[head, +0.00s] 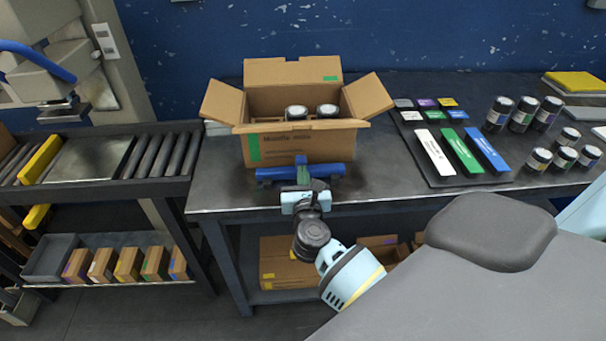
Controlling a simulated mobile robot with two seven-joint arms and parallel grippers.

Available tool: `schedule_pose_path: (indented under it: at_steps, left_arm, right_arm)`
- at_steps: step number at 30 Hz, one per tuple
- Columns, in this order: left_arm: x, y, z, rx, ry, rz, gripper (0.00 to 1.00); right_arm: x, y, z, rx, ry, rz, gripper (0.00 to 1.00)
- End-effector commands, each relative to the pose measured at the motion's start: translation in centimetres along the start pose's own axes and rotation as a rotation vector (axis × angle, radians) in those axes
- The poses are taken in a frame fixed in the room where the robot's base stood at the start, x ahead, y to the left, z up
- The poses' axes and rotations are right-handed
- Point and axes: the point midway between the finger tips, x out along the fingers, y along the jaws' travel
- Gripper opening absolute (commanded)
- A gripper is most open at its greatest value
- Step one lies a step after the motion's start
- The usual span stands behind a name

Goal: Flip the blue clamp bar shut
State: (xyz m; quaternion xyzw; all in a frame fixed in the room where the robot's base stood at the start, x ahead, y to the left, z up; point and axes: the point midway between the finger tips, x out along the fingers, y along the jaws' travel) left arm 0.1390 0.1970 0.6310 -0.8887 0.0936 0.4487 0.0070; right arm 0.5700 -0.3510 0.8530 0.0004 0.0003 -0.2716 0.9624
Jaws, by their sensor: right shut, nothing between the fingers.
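The blue clamp bar (271,174) lies level along the table's front side, just in front of the open cardboard box (290,149). A short blue upright piece rises at its middle. My right gripper (303,182) reaches in from the lower right and is at the middle of the bar, on its near side. Its fingers are shut with nothing between them. The gripper hides part of the bar's middle, and I cannot tell whether it touches the bar. My left gripper is not in view.
The box has its flaps spread and holds dark jars (328,111) with pale lids. A dark tray (436,175) with coloured bars and several jars (499,113) stand to the right. A roller conveyor (165,157) is at the left. Bare tabletop (225,190) lies left of the bar.

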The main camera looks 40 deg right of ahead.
Motion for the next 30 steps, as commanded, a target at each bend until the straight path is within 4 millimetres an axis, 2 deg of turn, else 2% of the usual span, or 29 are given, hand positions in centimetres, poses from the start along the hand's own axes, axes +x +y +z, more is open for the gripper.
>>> schedule_pose_path:
  at_steps: [7, 12, 17, 30]
  left_arm:
    - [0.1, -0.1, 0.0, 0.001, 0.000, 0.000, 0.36]
    - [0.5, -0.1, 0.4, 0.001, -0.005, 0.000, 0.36]
    - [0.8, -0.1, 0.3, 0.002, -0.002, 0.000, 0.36]
    - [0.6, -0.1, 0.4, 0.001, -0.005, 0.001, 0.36]
  right_arm:
    - [0.3, 0.0, 0.0, -0.001, -0.001, -0.001, 0.00]
    - [2.7, 0.0, -0.1, -0.002, -0.001, -0.003, 0.00]
    - [4.1, 0.0, -0.1, -0.001, 0.000, -0.001, 0.00]
    - [4.4, -0.1, 0.3, 0.001, -0.006, -0.001, 0.00]
